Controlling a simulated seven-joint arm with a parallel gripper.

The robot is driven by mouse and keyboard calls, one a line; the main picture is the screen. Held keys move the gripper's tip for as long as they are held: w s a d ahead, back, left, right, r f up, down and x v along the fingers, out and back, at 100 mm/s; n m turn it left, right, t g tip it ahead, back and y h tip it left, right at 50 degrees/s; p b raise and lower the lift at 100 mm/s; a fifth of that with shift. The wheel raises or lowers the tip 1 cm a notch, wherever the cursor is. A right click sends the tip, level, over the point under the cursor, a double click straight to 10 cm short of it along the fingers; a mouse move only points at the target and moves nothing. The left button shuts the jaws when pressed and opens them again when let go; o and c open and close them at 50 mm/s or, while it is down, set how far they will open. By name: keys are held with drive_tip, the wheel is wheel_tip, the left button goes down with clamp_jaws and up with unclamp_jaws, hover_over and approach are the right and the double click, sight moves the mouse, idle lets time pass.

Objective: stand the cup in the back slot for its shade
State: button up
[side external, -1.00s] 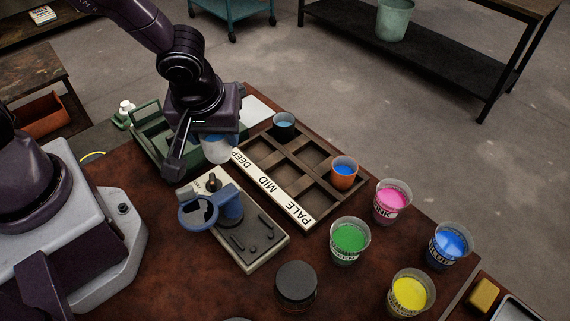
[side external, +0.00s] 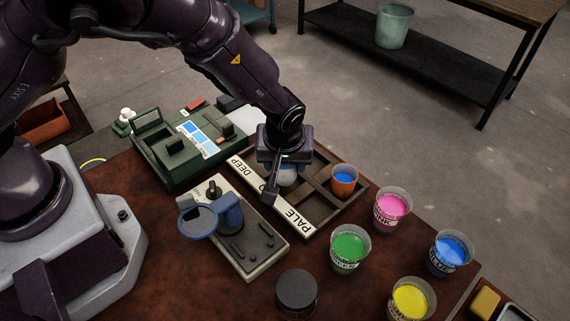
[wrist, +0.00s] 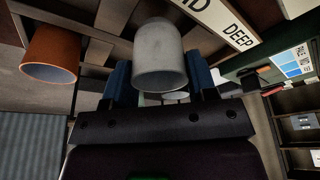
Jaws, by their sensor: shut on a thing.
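My gripper (side external: 285,168) is shut on a pale whitish cup (side external: 288,178) above the middle of the dark wooden rack (side external: 346,206). In the wrist view the cup (wrist: 160,55) sits between the two blue fingers; its contents cannot be made out. The rack has two rows of slots and a white label strip reading DEEP and PALE (side external: 298,219); my gripper covers MID. An orange cup (side external: 343,180) with blue liquid stands in the back slot at the PALE end. Whether the held cup touches the rack cannot be told.
A green device (side external: 170,165) with a blue shade card (side external: 198,138) stands left of the rack. A beige device with a blue ring (side external: 198,218) is in front. Pink (side external: 392,208), green (side external: 350,248), blue (side external: 449,250) and yellow (side external: 411,298) paint cups and a dark jar (side external: 296,292) stand nearby.

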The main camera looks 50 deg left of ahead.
drive_tip(key=shift+f, duration=0.9)
drive_tip(key=shift+f, duration=0.1)
drive_tip(key=o, duration=1)
drive_tip(key=v, duration=1.2)
